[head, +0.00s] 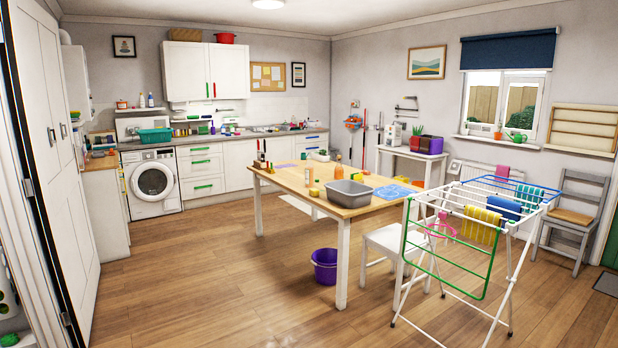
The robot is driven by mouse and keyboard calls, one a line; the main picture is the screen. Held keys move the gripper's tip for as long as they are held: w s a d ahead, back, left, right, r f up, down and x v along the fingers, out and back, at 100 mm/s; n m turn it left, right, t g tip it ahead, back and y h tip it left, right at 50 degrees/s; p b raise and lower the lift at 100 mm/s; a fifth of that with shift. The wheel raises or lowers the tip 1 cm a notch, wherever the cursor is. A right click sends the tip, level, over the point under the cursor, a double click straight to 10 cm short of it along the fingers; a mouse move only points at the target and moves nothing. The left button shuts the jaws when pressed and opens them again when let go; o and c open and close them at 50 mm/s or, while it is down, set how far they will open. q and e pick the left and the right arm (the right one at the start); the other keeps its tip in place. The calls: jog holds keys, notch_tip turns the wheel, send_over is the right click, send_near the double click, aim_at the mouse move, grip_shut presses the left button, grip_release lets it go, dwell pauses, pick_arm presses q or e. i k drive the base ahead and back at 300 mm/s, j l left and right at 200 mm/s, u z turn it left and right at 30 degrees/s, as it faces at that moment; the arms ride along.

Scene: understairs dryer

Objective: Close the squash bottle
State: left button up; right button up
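An orange bottle (338,171), which looks like the squash bottle, stands upright on the wooden table (290,184) in the middle of the room. It is behind a grey basin. It is too small to tell whether its cap is on or off, and I cannot make out a loose cap. Neither of my grippers is in view.
The grey basin (349,193) and several small items share the table. A purple bucket (325,265) stands on the floor in front. A white stool (385,240) and a drying rack (470,235) block the table's right side. The wooden floor at front left is clear.

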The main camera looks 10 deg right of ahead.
aim_at(309, 166)
jog(key=i+l, duration=0.25)
jog(key=i, duration=0.3)
jog(key=i+l, duration=0.25)
jog(key=i, duration=0.35)
jog(key=i+l+z, duration=0.1)
jog(key=i+l, duration=0.15)
jog(key=i, duration=0.3)
jog(key=i+l, duration=0.2)
jog(key=i, duration=0.4)
jog(key=i+l, duration=0.2)
jog(key=i, duration=0.35)
jog(key=i+l+z, duration=0.1)
jog(key=i, duration=0.5)
jog(key=i+l, duration=0.25)
jog(key=i, duration=0.3)
jog(key=i+j+z, duration=0.1)
jog(key=z, duration=0.3)
jog(key=i+j+z, duration=0.15)
jog(key=z, duration=0.25)
jog(key=i+j+z, duration=0.1)
jog(key=z, duration=0.3)
jog(key=i+j+z, duration=0.15)
jog(key=j, duration=0.5)
jog(key=i+j+z, duration=0.15)
jog(key=j, duration=0.5)
jog(key=i+j+z, duration=0.15)
jog(key=j, duration=0.55)
jog(key=j+z, duration=0.1)
jog(key=j, duration=1.2)
jog(key=i, duration=0.05)
